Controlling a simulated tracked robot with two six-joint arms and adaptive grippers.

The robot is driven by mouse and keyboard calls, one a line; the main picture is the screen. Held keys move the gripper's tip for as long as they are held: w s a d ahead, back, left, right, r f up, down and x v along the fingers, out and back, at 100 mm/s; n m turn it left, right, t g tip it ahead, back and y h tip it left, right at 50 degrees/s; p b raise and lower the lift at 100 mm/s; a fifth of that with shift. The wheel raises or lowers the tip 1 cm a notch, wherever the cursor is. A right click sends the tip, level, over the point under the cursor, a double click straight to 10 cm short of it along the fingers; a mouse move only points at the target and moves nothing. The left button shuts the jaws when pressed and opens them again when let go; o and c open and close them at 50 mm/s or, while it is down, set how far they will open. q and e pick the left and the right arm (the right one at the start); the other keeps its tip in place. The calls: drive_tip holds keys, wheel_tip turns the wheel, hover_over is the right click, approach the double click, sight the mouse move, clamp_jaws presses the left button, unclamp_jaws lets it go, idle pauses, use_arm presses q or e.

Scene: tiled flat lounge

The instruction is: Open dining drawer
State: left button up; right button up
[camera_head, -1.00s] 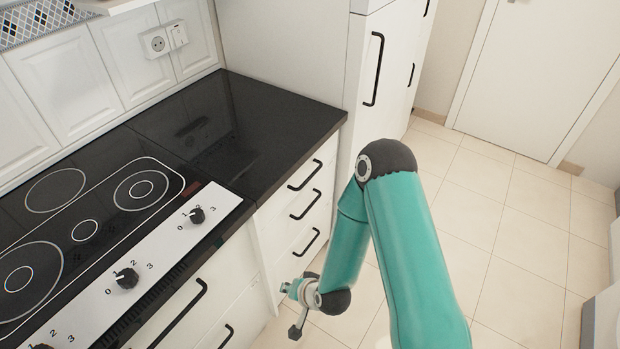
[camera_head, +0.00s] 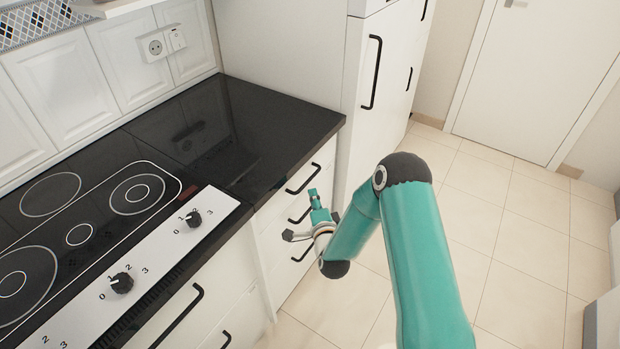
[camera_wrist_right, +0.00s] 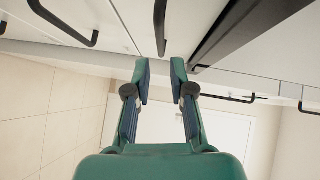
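A stack of white drawers (camera_head: 272,238) with black bar handles stands under the dark countertop, and all its fronts look shut. The top handle (camera_head: 304,178) shows clearly; the middle handle (camera_head: 296,217) and lower handle (camera_head: 303,254) are partly hidden by my right gripper. My right gripper (camera_head: 301,215) is open in front of the drawer fronts. In the right wrist view its fingers (camera_wrist_right: 160,70) are apart and empty, with a black handle (camera_wrist_right: 160,28) just beyond the gap between the tips. I cannot tell whether they touch it. My left gripper is out of view.
The black countertop (camera_head: 250,125) overhangs the drawers, with a cooktop (camera_head: 85,225) and its knobs at left. A tall white cabinet (camera_head: 345,75) stands behind. Open tiled floor (camera_head: 500,270) lies to the right.

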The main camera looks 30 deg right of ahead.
sight(309, 182)
drive_tip(key=p+x, duration=0.1)
drive_tip(key=x, duration=0.8)
drive_tip(key=shift+w, duration=0.2)
clamp_jaws()
